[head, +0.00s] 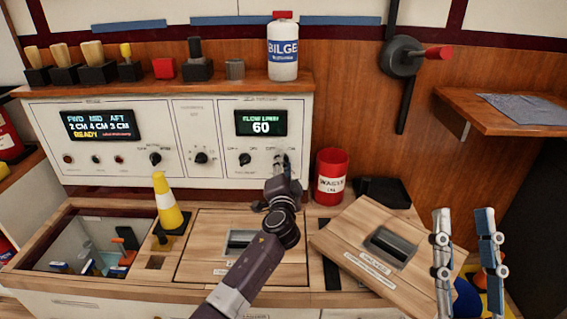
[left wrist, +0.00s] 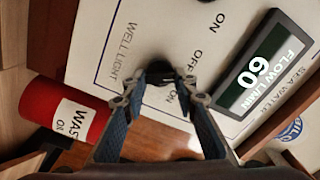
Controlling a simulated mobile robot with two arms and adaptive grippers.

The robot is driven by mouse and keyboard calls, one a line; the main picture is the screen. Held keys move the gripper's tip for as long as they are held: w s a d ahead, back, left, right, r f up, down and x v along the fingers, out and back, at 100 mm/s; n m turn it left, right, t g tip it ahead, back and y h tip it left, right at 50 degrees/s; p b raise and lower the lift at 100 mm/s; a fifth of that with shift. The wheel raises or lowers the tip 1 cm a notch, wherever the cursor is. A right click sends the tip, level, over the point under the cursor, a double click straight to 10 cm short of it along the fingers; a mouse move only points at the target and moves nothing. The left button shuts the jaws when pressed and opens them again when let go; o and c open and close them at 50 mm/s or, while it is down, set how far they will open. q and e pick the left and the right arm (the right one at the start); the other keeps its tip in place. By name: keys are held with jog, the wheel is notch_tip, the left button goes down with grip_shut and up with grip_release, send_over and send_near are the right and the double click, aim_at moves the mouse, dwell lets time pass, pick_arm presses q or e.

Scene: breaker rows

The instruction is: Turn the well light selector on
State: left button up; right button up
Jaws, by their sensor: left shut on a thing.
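The well light selector is a small black knob (left wrist: 162,72) at the lower right of the white control panel, beside printed "WELL LIGHT", "OFF" and "ON" labels in the left wrist view. My left gripper (head: 281,164) reaches up to the panel and is shut on this knob. In the left wrist view its two fingers (left wrist: 160,80) close in on the knob from both sides. The fingers partly hide the knob, so I cannot tell which way it points. My right gripper (head: 463,213) is open and empty at the lower right.
A red waste oil can (head: 331,176) stands close to the right of my left gripper. A tilted wooden hatch cover (head: 345,225) lies on the counter. A yellow cone (head: 166,203) stands beside the open well. The flow display (head: 261,122) reads 60.

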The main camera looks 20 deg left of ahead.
jog(key=w+f+g+h+p, duration=0.1)
jog(key=w+f+g+p, duration=0.2)
jog(key=f, duration=0.4)
jog(key=w+f+g+h, duration=0.2)
jog(key=f+g, duration=0.3)
jog(key=f, duration=0.2)
pick_arm(q)
jog(key=shift+f+m+p, duration=0.2)
jog(key=shift+m+p, duration=0.6)
jog(key=shift+m, duration=2.75)
jog(key=shift+f+m+p, duration=0.15)
jog(key=shift+m+p, duration=0.65)
jog(key=shift+m, duration=2.75)
pick_arm(e)
jog(key=s+d+f+g+h, duration=0.1)
jog(key=s+f+g, duration=0.3)
jog(key=f, duration=0.4)
jog(key=s+d+f+g+h, duration=0.1)
jog(key=s+d+f+g, duration=0.2)
jog(key=f, duration=0.5)
jog(key=shift+s+d+m+g, duration=0.35)
jog(key=shift+s+g, duration=0.35)
jog(key=shift+g, duration=0.3)
pick_arm(q)
jog(key=o, duration=1.2)
jog(key=shift+c, duration=0.2)
